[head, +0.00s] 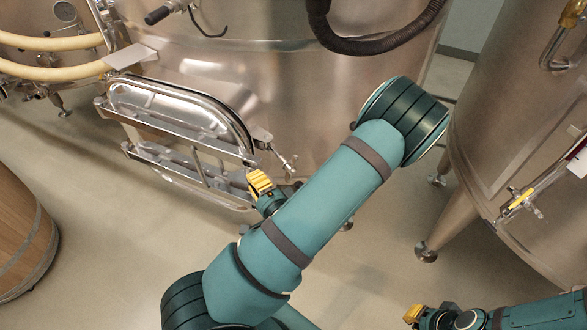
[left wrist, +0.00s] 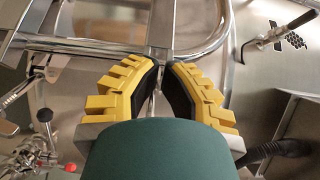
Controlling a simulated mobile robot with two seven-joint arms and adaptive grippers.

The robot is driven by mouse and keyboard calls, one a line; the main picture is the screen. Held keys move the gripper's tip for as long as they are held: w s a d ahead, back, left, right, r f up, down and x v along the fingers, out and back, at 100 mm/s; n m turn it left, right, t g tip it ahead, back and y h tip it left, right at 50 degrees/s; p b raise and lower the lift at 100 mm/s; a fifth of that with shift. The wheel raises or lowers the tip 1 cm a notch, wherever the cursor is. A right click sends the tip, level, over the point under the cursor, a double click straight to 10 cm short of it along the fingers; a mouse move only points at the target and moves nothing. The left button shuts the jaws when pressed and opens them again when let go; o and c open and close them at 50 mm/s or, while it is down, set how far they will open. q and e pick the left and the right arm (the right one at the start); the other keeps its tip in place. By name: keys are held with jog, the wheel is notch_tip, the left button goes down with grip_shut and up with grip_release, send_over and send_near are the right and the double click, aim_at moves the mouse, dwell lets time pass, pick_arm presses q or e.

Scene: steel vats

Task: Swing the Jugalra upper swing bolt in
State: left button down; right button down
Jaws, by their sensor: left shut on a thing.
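The steel manway door (head: 180,105) hangs low on the front of a large vat. A steel fitting with a small cross handle (head: 287,162) stands out at the door's right end. My left gripper (head: 260,183) is just below and left of this fitting. In the left wrist view its yellow fingers (left wrist: 163,62) are drawn close together at a steel bar (left wrist: 161,25) by the curved door frame (left wrist: 207,45). The gripped part is mostly hidden between the pads, and I cannot tell which bolt it is. My right gripper (head: 413,313) is low in the head view, far from the door.
A second steel vat (head: 500,110) stands at the right, with a leg on the floor. A wooden barrel (head: 22,240) is at the left. Pale hoses (head: 50,68) run at upper left, and a dark hose (head: 375,43) hangs above. Floor (head: 110,250) is clear in front.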

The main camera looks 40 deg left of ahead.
pick_arm(q)
jog(key=p+v, duration=0.2)
jog(key=v, duration=0.7)
dwell(0.4)
dwell(0.4)
